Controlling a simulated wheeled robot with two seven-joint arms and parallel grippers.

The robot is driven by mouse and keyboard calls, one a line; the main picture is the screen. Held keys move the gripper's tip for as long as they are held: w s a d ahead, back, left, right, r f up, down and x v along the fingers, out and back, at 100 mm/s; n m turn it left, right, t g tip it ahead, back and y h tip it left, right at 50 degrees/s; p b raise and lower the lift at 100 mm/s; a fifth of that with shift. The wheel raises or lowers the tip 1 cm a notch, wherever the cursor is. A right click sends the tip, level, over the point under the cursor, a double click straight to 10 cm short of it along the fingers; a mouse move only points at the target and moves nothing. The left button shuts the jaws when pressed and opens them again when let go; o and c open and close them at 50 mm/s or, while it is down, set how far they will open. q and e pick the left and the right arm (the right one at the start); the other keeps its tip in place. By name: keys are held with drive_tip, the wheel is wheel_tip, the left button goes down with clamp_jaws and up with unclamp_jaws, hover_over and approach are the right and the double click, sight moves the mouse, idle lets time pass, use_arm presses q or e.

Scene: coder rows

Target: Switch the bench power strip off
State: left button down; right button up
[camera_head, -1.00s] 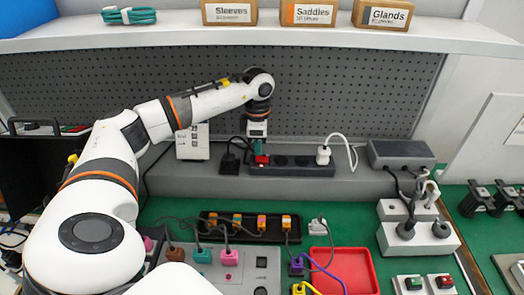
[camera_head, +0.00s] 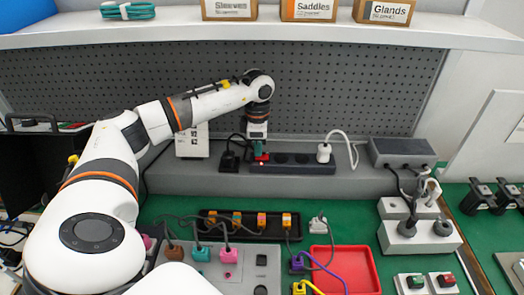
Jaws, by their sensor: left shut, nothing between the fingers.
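The bench power strip (camera_head: 308,169) is a dark bar with round sockets on the grey ledge at the back of the bench. A white plug (camera_head: 323,154) with a white cable sits in its right part. A red switch (camera_head: 264,158) shows at its left end. My left gripper (camera_head: 258,152) points down over this left end, shut and empty, with its tips at or just above the switch. Whether they touch cannot be told, and the gripper partly hides the switch. My right gripper is not in view.
A black adapter (camera_head: 229,161) stands left of the strip and a grey box (camera_head: 401,152) right of it. In front are a black tray (camera_head: 254,236) of coloured connectors, a red tray (camera_head: 343,270) and a socket block (camera_head: 420,236). A shelf (camera_head: 180,27) with boxes overhangs the back.

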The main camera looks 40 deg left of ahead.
use_arm(q)
drive_tip(key=shift+f, duration=0.15)
drive_tip(key=shift+r+p, duration=2.6)
drive_tip(key=shift+r, duration=0.95)
drive_tip(key=shift+f, duration=0.1)
